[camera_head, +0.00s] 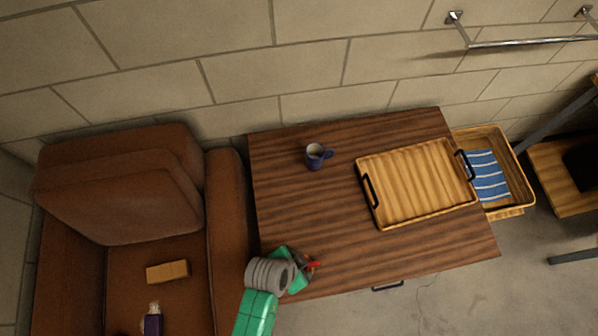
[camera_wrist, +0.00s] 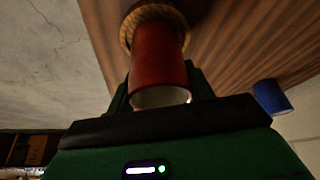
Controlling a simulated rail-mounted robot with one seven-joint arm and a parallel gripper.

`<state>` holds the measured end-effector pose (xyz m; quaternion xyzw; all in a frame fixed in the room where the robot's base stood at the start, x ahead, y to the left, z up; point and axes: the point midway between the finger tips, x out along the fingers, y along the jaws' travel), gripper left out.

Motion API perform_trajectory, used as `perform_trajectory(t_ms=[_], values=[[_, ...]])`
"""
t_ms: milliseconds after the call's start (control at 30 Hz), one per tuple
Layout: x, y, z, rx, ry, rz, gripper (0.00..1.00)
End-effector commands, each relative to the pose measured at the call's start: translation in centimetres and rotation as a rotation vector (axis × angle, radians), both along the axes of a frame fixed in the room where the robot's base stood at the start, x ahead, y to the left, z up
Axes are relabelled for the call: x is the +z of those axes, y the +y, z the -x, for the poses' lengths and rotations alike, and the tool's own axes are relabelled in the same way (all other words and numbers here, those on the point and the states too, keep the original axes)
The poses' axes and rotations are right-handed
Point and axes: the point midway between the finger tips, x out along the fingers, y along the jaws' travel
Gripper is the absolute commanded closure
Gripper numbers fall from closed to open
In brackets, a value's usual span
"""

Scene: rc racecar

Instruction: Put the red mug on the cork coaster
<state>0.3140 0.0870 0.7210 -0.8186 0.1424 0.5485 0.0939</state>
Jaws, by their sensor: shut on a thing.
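The red mug (camera_wrist: 158,58) is between the fingers of my gripper (camera_wrist: 160,88) in the wrist view, and my gripper is shut on it. Its far end lines up with the round cork coaster (camera_wrist: 181,17), whose rim shows around that end. I cannot tell whether the mug touches the coaster or is just above it. In the head view, my gripper (camera_head: 304,266) is at the table's front left, with a small bit of the red mug (camera_head: 314,266) showing. The coaster cannot be made out in the head view.
A blue mug (camera_head: 315,157) stands at the back left of the wooden table (camera_head: 300,210). A wooden tray (camera_head: 418,182) with black handles fills the table's right side. A brown armchair (camera_head: 226,205) adjoins the left edge. A basket (camera_head: 520,190) with a blue striped cloth is to the right.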

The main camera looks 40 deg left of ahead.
Motion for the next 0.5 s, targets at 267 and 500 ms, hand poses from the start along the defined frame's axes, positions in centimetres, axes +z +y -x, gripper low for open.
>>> perform_trajectory(t_ms=[267, 500], values=[[-0.28, 0.01, -0.04, -0.001, -0.002, -0.001, 0.78], [-0.56, 0.00, -0.02, -0.001, -0.001, -0.001, 0.26]])
